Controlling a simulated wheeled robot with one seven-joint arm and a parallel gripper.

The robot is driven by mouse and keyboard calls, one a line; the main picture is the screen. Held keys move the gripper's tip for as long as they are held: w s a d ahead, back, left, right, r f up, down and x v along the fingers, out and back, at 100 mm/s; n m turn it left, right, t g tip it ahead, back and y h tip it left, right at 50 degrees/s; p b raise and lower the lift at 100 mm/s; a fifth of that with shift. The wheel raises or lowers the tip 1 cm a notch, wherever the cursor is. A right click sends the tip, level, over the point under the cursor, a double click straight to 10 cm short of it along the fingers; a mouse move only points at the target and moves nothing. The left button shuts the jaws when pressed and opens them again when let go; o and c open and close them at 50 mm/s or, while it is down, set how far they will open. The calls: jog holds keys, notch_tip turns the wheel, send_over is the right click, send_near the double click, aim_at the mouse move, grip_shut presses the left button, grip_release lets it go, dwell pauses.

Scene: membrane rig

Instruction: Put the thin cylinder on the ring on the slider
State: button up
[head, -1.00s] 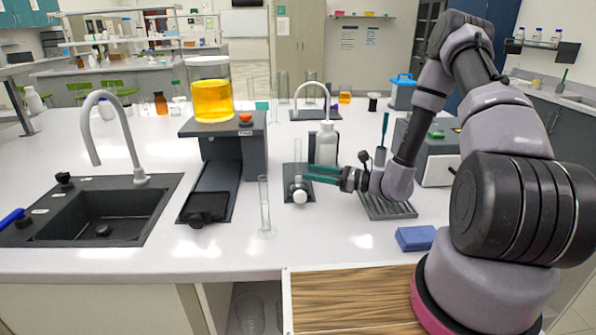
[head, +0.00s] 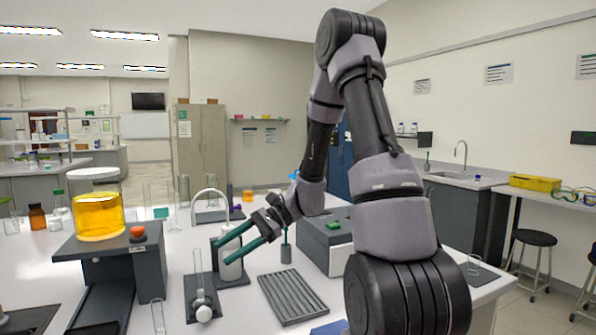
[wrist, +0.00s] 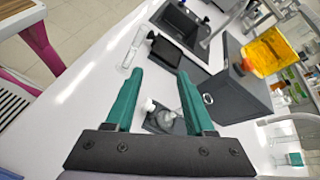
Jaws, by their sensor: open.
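A thin clear glass cylinder (head: 158,316) stands alone on the bench at the bottom of the head view; it also shows in the wrist view (wrist: 133,48).
A beaker of yellow liquid (head: 99,216) stands on the dark stand beside an orange knob (head: 137,232). A grey ribbed rack (head: 292,297) and a grey box (head: 322,242) are at the right.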

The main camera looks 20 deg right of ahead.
jog(key=s+d+r+n+t+h, duration=0.3)
jog(key=s+d+r+t+h, duration=0.1)
jog(key=r, duration=0.6)
jog(key=s+d+r+n+t+h, duration=0.4)
jog(key=s+d+r+h, duration=0.3)
jog(key=r, duration=0.3)
jog(key=shift+s+d, duration=0.5)
jog(key=shift+s, duration=0.4)
